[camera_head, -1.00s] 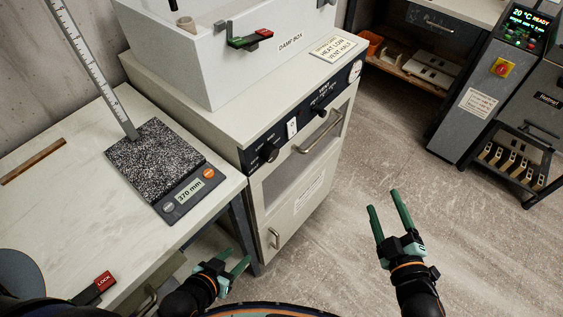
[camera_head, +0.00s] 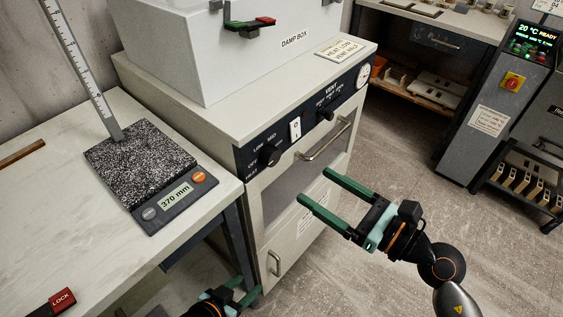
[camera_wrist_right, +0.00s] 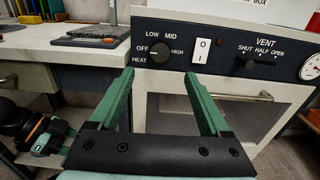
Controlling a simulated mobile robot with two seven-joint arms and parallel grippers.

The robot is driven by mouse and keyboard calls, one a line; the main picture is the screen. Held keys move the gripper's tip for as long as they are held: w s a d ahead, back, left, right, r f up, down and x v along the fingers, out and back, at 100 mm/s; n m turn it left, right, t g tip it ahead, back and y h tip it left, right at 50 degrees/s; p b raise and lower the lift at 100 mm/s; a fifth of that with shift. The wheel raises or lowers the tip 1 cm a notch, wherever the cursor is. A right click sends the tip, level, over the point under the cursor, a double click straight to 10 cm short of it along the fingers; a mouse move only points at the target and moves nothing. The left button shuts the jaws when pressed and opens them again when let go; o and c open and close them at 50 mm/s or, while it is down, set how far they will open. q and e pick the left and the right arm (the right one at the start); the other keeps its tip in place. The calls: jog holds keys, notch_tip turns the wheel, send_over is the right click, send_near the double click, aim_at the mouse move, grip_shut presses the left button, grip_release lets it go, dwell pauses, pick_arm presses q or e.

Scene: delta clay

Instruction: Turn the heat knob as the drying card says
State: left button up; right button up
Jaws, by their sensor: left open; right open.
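The heat knob (camera_head: 268,156) is a dark knob at the left of the drying cabinet's black panel. The right wrist view shows the heat knob (camera_wrist_right: 160,53) among OFF, LOW, MID and HIGH; its exact pointing is hard to tell. The drying card (camera_head: 340,47) on the cabinet top reads HEAT LOW, VENT HALF. My right gripper (camera_head: 313,185) is open and empty in front of the cabinet. In its wrist view the fingers (camera_wrist_right: 157,78) straddle the space below the knob, apart from it. My left gripper (camera_head: 247,286) is open and low, beside the table leg.
A white rocker switch (camera_head: 295,128) and the vent knob (camera_head: 326,113) sit right of the heat knob. A door handle (camera_head: 326,140) juts out below. The damp box (camera_head: 210,60) stands on the cabinet. A scale (camera_head: 175,200) reads 370 mm on the left table.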

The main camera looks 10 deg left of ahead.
aim_at(275, 159)
jog(key=x, duration=1)
grip_shut()
dwell(0.4)
